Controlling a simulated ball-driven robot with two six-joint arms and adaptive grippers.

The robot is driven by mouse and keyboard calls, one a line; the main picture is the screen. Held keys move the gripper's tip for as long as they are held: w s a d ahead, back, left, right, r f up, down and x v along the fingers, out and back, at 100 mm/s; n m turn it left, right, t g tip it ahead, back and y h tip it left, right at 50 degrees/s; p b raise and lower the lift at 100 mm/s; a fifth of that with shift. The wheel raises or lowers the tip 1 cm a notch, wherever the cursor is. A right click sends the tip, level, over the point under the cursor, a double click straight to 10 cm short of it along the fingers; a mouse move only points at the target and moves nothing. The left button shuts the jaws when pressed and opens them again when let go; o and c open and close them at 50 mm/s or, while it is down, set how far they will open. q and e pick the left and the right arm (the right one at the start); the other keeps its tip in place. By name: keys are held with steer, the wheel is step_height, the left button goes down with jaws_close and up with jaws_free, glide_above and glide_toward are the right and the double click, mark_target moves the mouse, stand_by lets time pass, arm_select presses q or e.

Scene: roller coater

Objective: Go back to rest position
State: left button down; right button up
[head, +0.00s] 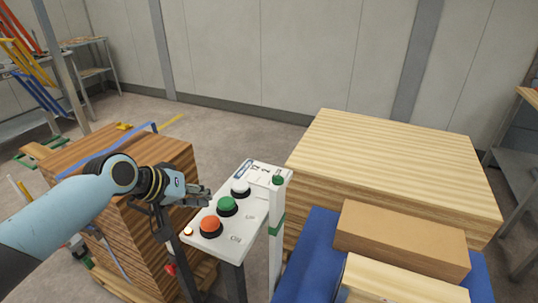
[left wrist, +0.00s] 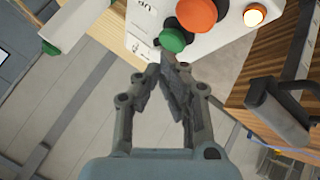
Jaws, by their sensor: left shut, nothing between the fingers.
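My left gripper (head: 203,193) is shut and empty, just left of the control box (head: 256,211) in the head view. In the left wrist view my left gripper (left wrist: 170,62) has its fingertips together near the green button (left wrist: 174,40); whether they touch it I cannot tell. The box is white and carries a white button (head: 240,188), a green button (head: 227,206) and an orange-red button (head: 211,226). A small orange lamp (head: 187,231) glows at its near left corner. My right gripper is not in view.
A stack of wood boards (head: 395,165) stands right of the box. A brown block (head: 400,238) and a pale wood piece (head: 390,285) lie on a blue surface (head: 310,262). Another wood stack (head: 85,150) stands left, beneath my left arm. Open floor lies behind.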

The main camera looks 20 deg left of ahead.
arm_select(q)
steer(key=s+d+r+m+g+y, duration=0.2)
steer(key=s+r+m, duration=0.1)
steer(key=s, duration=1)
steer(key=s+d+r+m+g+y, duration=0.2)
steer(key=s+r+g+y, duration=0.1)
steer(key=s, duration=1)
steer(key=s+a+f+g+b, duration=0.15)
steer(key=f+b, duration=0.55)
steer(key=f, duration=1.4)
steer(key=s+a+f+b, duration=0.15)
steer(key=f+b, duration=0.55)
steer(key=f, duration=1.3)
steer(key=s+f+b, duration=0.4)
steer(key=s+f, duration=0.5)
steer(key=f, duration=0.3)
steer(key=s+f+b, duration=0.5)
steer(key=s+f, duration=0.3)
steer(key=f, duration=0.3)
steer(key=shift+s+a+f+g+h, duration=0.2)
steer(key=shift+s+f+g+h, duration=0.1)
steer(key=shift+s+f+g, duration=0.15)
